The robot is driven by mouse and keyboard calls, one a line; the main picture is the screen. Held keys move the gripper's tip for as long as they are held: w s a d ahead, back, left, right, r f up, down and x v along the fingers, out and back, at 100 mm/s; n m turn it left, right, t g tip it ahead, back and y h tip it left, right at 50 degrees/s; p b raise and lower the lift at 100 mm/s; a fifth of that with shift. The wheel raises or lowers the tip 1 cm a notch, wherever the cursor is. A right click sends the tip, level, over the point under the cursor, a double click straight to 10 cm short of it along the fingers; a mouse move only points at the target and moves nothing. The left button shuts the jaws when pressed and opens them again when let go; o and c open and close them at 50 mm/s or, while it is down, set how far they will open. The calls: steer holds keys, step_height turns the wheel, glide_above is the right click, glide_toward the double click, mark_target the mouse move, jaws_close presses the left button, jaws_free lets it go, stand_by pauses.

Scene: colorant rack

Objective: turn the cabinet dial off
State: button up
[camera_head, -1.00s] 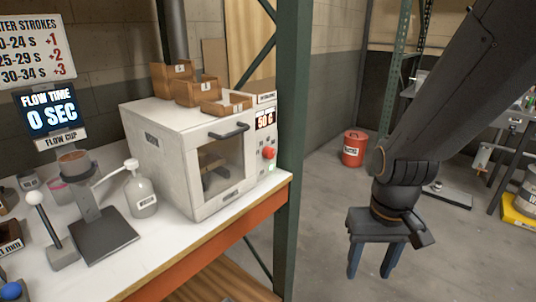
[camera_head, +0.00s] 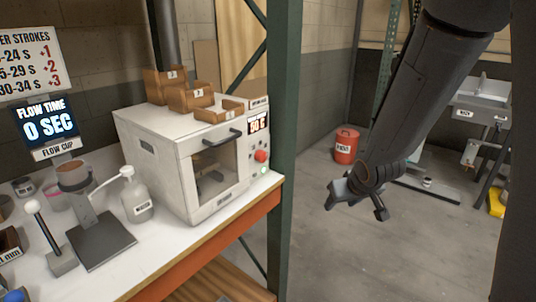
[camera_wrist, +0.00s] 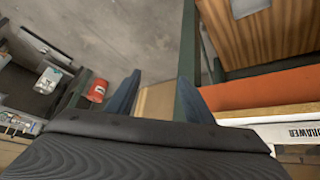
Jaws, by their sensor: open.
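The white cabinet (camera_head: 155,139) stands on the bench, with a glass front door and a dark bar handle (camera_head: 222,138). Its right front panel carries a lit display (camera_head: 258,124), a red dial (camera_head: 261,156) and a small light below the dial. The dial's exact setting is too small to tell. My gripper (camera_head: 340,198) hangs in free air to the right of the cabinet, beyond the green post, touching nothing. In the wrist view my gripper (camera_wrist: 160,98) shows two blue fingers spread apart with nothing between them. The dial is not visible in the wrist view.
A green rack post (camera_head: 285,150) stands between the cabinet and my gripper. The orange bench edge (camera_head: 215,250) runs below the cabinet. Wooden bins (camera_head: 190,98) sit on the cabinet. A pump bottle (camera_head: 136,197) stands left of it. A red drum (camera_head: 345,146) stands on the floor behind.

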steer(key=w+a+r+n+t+y+p, duration=0.1)
steer(key=w+a+r+t+y, duration=0.15)
steer(key=w, duration=0.45)
steer(key=n+t+y+p, duration=0.1)
steer(key=n+y+p, duration=0.3)
steer(key=y, duration=0.8)
glide_toward(265, 157)
steer(key=shift+n, duration=0.3)
steer(key=p+x, duration=0.2)
steer(key=x, duration=0.6)
steer(key=shift+a+r+p, duration=0.15)
steer(key=shift+a+p, duration=0.05)
steer(key=shift+p, duration=0.15)
steer(key=c, duration=1)
